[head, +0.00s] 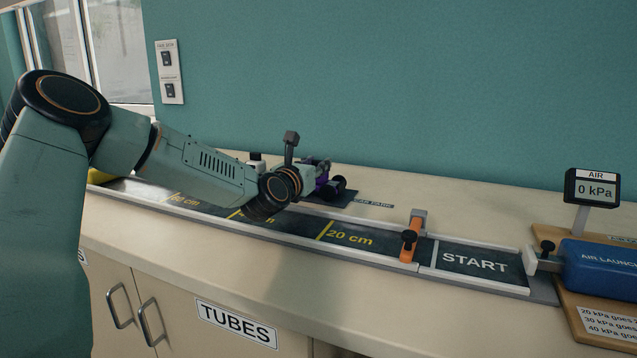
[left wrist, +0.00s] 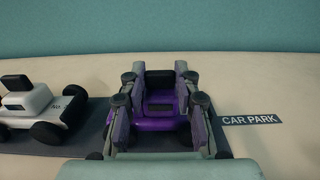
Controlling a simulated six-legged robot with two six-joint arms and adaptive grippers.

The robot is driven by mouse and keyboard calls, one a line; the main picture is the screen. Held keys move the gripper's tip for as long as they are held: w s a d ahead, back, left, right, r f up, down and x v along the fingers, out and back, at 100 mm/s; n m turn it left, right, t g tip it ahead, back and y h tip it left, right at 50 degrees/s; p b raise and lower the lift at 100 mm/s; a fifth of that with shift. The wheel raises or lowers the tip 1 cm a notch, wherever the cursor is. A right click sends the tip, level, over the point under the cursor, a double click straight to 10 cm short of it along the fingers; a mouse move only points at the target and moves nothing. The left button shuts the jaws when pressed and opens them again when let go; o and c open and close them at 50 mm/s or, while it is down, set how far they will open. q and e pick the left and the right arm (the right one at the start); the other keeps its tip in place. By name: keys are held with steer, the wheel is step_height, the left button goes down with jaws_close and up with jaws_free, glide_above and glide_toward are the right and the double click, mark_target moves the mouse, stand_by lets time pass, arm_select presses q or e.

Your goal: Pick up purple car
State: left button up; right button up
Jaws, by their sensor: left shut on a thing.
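The purple car (left wrist: 160,104) has dark wheels and stands at the right end of the dark car park mat (left wrist: 97,135), by the "CAR PARK" label. In the left wrist view my left gripper (left wrist: 158,110) has one finger on each side of the car and is shut on it. In the head view the car (head: 325,180) shows just beyond my left wrist, partly hidden by it. My left gripper's fingers are mostly hidden there. I cannot tell whether the car is clear of the mat. My right gripper is in neither view.
A white car (left wrist: 38,112) stands on the mat left of the purple car. In front runs a track (head: 345,238) with distance marks, an orange gate (head: 411,241) and a START area (head: 474,262). A blue air launcher (head: 600,268) stands at the right. A teal wall (head: 400,90) rises behind.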

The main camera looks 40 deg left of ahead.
arm_select(q)
jaws_close()
steer(key=shift+r, duration=0.1)
